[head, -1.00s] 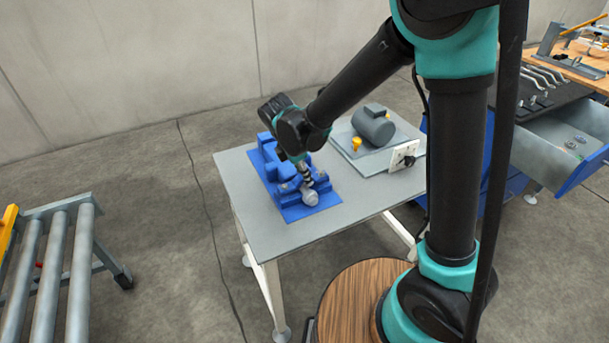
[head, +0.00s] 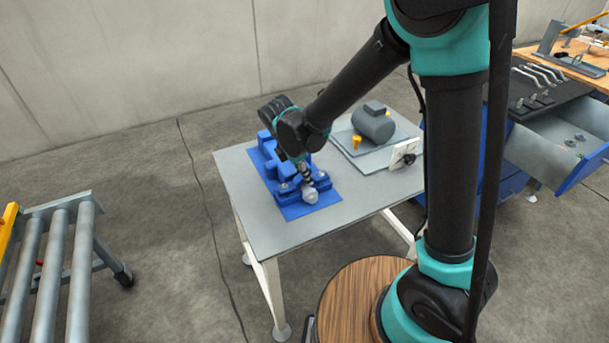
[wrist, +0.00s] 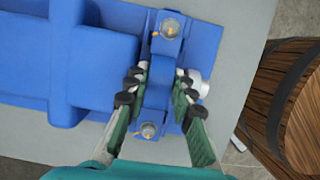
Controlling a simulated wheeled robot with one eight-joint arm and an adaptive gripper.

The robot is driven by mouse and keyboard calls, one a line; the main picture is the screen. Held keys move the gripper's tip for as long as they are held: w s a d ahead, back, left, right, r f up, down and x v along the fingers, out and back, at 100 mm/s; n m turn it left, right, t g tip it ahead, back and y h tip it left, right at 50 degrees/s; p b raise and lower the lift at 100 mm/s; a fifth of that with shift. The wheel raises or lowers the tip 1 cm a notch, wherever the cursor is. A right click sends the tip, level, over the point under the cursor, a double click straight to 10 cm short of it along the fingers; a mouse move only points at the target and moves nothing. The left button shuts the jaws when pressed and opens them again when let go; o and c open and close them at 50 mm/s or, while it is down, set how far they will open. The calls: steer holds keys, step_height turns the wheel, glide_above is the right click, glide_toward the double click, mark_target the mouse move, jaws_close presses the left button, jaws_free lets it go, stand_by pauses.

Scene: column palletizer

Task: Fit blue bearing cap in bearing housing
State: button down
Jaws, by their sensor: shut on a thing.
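The blue bearing cap (wrist: 158,82) is a narrow blue piece between the fingers of my gripper (wrist: 158,88), which is shut on it. It lies over the blue bearing housing (head: 293,187) at the near end of the blue machine; I cannot tell whether it is fully seated. A bolt shows beyond the cap and another bolt (wrist: 149,130) on its near side. A pale shaft end (head: 310,196) sticks out of the housing; it also shows right of the fingers in the wrist view (wrist: 200,83). In the head view my gripper (head: 306,177) partly hides the cap.
The machine's blue base plate (head: 294,212) rests on a grey table (head: 268,232). A grey motor (head: 373,123) on a plate and a small white dial panel (head: 404,155) stand at the right. The table's front is clear. A roller conveyor (head: 50,260) stands at the left.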

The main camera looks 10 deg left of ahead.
steer(key=c, duration=1.2)
jaws_free()
steer(key=v, duration=1.2)
